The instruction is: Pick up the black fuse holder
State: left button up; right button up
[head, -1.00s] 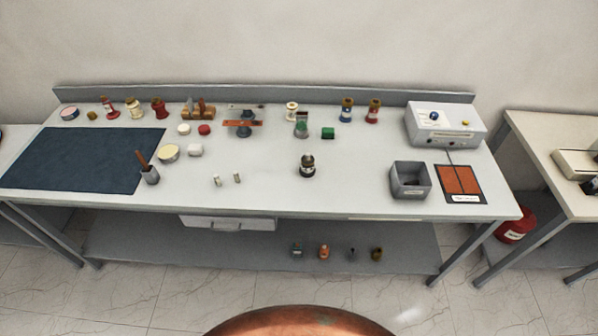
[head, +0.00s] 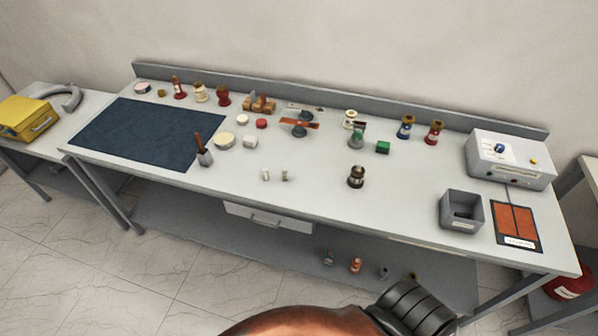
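A small dark, rounded piece with a pale band (head: 356,177) stands upright on the bench, right of the middle and toward the front. It looks most like the black fuse holder, but it is too small to be sure. Nothing touches it. Neither of my grippers is in view. A brown curved part and a black ribbed part of my own body show at the bottom edge.
The grey bench (head: 315,205) is clear around the dark piece. A grey open bin (head: 461,211), an orange pad (head: 516,224) and a white instrument box (head: 510,160) stand to the right. Two small pale cylinders (head: 265,175) lie left. A drawer (head: 268,216) hangs below.

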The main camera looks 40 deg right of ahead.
aim_at(356, 181)
jog(key=u, duration=0.25)
jog(key=i, duration=1.7)
jog(key=z, duration=2.2)
